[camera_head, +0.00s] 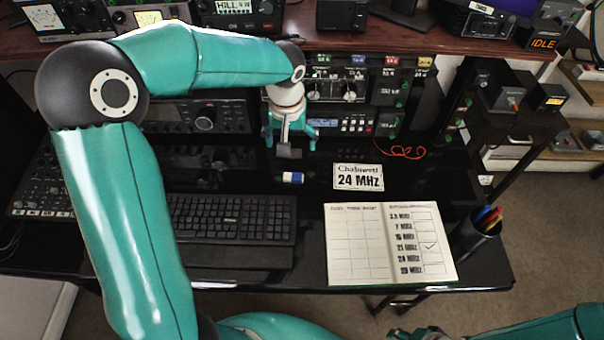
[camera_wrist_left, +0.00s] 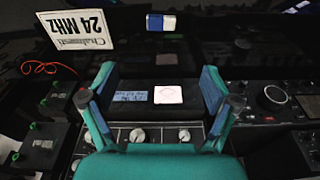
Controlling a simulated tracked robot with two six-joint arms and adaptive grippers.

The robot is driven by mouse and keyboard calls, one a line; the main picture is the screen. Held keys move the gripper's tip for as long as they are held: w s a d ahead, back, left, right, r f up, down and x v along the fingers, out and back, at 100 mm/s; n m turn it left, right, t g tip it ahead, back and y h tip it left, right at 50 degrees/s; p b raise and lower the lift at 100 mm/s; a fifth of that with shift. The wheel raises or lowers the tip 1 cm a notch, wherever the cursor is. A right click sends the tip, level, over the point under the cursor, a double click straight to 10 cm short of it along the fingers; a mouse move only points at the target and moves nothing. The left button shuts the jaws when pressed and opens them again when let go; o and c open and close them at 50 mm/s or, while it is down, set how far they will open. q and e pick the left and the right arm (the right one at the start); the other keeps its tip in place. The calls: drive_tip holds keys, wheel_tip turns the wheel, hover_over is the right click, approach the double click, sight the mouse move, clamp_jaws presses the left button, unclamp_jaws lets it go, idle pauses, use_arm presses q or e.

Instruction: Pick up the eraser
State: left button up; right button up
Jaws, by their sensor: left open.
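The eraser (camera_head: 293,177) is a small blue and white block on the black desk, just right of the keyboard's back corner. It also shows in the left wrist view (camera_wrist_left: 161,23), at the top middle, beyond the fingers. My left gripper (camera_head: 290,131) is open and empty, apart from the eraser, on its far side near the radio front. In the left wrist view its two teal fingers (camera_wrist_left: 157,78) stand wide apart, with a radio panel seen between them. What seems to be my right gripper (camera_head: 428,333) is cut off at the bottom edge; its jaws are unclear.
A 24 MHz card (camera_head: 358,177) lies right of the eraser. A black keyboard (camera_head: 232,218) and an open logbook (camera_head: 361,250) lie in front. A pen cup (camera_head: 477,237) stands at the right. Radios (camera_head: 350,88) with knobs and a red cable (camera_head: 402,152) are behind.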

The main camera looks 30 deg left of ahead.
use_arm(q)
hover_over(293, 176)
drive_tip(key=f, duration=1)
drive_tip(key=shift+s+d+f+p, duration=0.15)
drive_tip(key=shift+s+f+p, duration=0.1)
drive_tip(key=shift+f+p, duration=0.15)
drive_tip(key=shift+w+f+p, duration=0.2)
drive_tip(key=shift+f+p, duration=0.25)
drive_tip(key=shift+f, duration=2.15)
drive_tip(key=c, duration=1.1)
drive_tip(key=shift+r, duration=0.2)
wheel_tip(293, 176, up, 20)
drive_tip(key=shift+f+b, duration=0.1)
drive_tip(key=shift+b, duration=0.25)
